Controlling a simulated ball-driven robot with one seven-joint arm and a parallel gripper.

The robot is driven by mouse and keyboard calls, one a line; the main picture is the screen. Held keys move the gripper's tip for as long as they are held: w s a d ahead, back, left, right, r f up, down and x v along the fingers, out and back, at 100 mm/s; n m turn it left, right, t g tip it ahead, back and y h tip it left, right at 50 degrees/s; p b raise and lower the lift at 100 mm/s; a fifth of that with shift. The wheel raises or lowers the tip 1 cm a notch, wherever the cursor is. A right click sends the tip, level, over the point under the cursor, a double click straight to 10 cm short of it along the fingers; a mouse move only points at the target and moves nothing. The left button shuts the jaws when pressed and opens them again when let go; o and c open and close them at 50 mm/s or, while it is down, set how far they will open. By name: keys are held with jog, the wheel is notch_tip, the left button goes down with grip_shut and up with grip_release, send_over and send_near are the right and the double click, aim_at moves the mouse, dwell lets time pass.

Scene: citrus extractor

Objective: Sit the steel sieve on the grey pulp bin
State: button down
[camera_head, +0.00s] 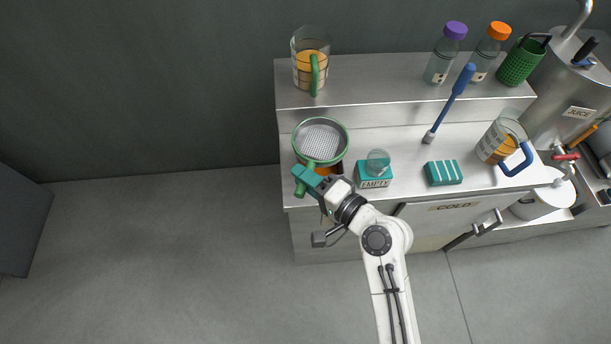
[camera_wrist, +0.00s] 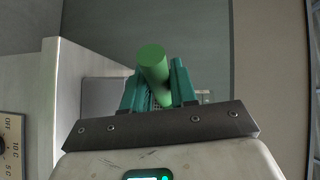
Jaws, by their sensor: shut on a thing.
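The steel sieve (camera_head: 320,137) has a round mesh, a green rim and a green handle (camera_head: 304,188). It is at the left end of the steel counter, mesh facing up. My gripper (camera_head: 308,178) has teal fingers shut on the handle; in the wrist view the handle (camera_wrist: 152,64) stands between the fingers (camera_wrist: 155,92). Something orange (camera_head: 328,169) shows just under the sieve, mostly hidden by it; I cannot tell whether they touch. I cannot identify the grey pulp bin for certain in either view.
A teal EMPTY block (camera_head: 374,182) with a small glass stands right of the sieve. A green-handled jug (camera_head: 310,65) stands on the raised shelf behind.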

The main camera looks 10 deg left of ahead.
jog(key=shift+f+b, duration=1.45)
jog(key=shift+f, duration=0.25)
jog(key=c, duration=0.8)
grip_release()
jog(key=shift+d, duration=0.1)
jog(key=b+v, duration=0.1)
jog(key=v, duration=0.9)
jog(key=shift+s+d+b, duration=0.2)
jog(key=shift+d+b, duration=0.05)
jog(key=shift+b, duration=0.05)
jog(key=shift+r, duration=0.15)
